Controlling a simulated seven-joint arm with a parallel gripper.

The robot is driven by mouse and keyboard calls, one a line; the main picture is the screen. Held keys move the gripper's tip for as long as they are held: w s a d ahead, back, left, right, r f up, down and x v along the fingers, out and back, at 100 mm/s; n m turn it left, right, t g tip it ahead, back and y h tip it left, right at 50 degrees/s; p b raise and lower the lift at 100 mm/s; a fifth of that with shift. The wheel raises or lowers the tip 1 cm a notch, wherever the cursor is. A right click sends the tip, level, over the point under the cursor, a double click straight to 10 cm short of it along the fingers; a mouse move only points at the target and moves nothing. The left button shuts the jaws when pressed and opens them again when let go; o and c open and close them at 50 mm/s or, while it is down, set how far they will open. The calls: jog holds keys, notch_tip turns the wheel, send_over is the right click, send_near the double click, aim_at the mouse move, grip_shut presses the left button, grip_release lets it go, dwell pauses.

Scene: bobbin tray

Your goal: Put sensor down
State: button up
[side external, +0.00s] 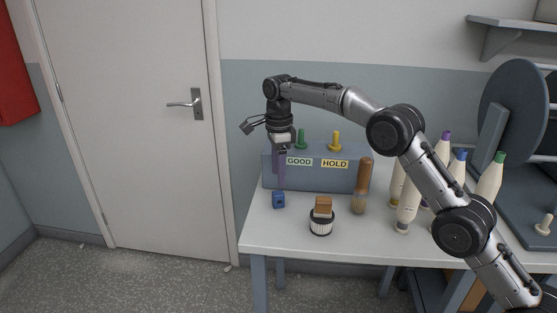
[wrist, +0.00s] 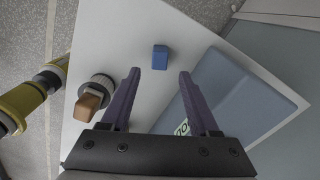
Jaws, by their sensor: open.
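The sensor appears to be the small blue block (side external: 278,200), standing on the white table near its left end, in front of the blue-grey box. It also shows in the wrist view (wrist: 160,57), beyond the fingertips and between their lines. My gripper (side external: 281,187) points down above the blue block in the side view. In the wrist view its two purple fingers (wrist: 160,72) are spread wide, with nothing between them. The gripper is open and empty, apart from the block as far as the wrist view shows.
The blue-grey box (side external: 315,179) carries GOOD and HOLD labels and green and yellow pegs. A round brush (side external: 321,226) with a wooden block and a wooden-handled brush (side external: 364,178) stand to the right. Several cream bobbins (side external: 408,207) stand farther right. The table's left edge is close.

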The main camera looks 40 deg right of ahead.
aim_at(279, 193)
notch_tip(279, 193, up, 4)
jog(key=shift+f, duration=0.1)
jog(key=s+d+r+n+t, duration=0.1)
jog(key=s+r+n+t, duration=0.1)
jog(key=s+r+n, duration=0.65)
jog(key=s+d+r+n+t, duration=0.1)
jog(key=s+d+r+n, duration=0.3)
jog(key=s, duration=0.8)
jog(key=s+f+n+t, duration=0.1)
jog(key=s+f+n, duration=0.3)
jog(key=s, duration=0.7)
jog(key=s+f+n+t, duration=0.1)
jog(key=s+f+n, duration=0.4)
jog(key=s, duration=0.6)
jog(key=shift+s+a+n+t, duration=0.3)
jog(key=shift+a+n, duration=0.1)
jog(key=shift+n, duration=0.15)
